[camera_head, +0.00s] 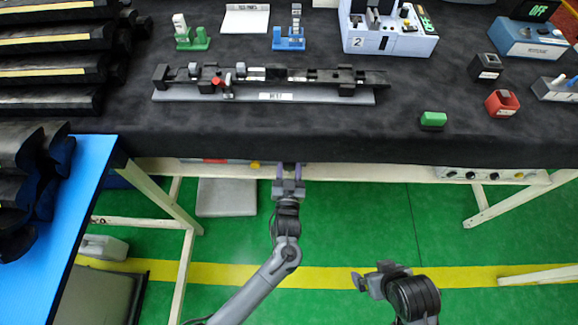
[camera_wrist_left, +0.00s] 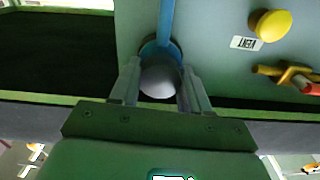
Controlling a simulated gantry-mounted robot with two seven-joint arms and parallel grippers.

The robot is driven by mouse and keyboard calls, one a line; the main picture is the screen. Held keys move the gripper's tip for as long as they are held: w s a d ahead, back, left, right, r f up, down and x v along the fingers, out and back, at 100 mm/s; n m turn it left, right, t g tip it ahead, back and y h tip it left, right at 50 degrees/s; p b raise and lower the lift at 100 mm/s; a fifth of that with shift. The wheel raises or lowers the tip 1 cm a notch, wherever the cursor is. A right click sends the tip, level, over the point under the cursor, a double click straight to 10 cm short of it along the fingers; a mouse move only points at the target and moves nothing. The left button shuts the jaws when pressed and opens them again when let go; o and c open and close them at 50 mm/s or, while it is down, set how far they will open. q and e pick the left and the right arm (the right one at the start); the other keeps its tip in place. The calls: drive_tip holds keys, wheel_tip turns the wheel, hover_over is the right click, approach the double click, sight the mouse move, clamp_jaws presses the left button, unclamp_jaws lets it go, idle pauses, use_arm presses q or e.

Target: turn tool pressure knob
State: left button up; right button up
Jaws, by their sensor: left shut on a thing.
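The tool pressure knob (camera_wrist_left: 159,77) appears as a rounded grey knob in the left wrist view, in front of a blue tube or strip on a grey panel (camera_wrist_left: 215,60). My left gripper (camera_wrist_left: 160,70) has one finger on each side of it and is shut on it. In the head view my left gripper (camera_head: 289,172) is at the table's front edge, where the knob is hidden under the edge. My right gripper (camera_head: 371,277) hangs in front of the table, away from everything; its finger opening is unclear.
On the black table (camera_head: 250,135) a long clip fixture (camera_head: 265,82) lies behind the edge.

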idle(0.7)
use_arm(q)
drive_tip(key=o, duration=1)
drive_tip(key=shift+o, duration=0.2)
drive_tip(key=shift+s, duration=0.1)
drive_tip(key=s+p, duration=0.3)
drive_tip(key=s, duration=0.7)
drive_tip(key=shift+s+a, duration=0.2)
drive_tip(key=shift+s, duration=0.15)
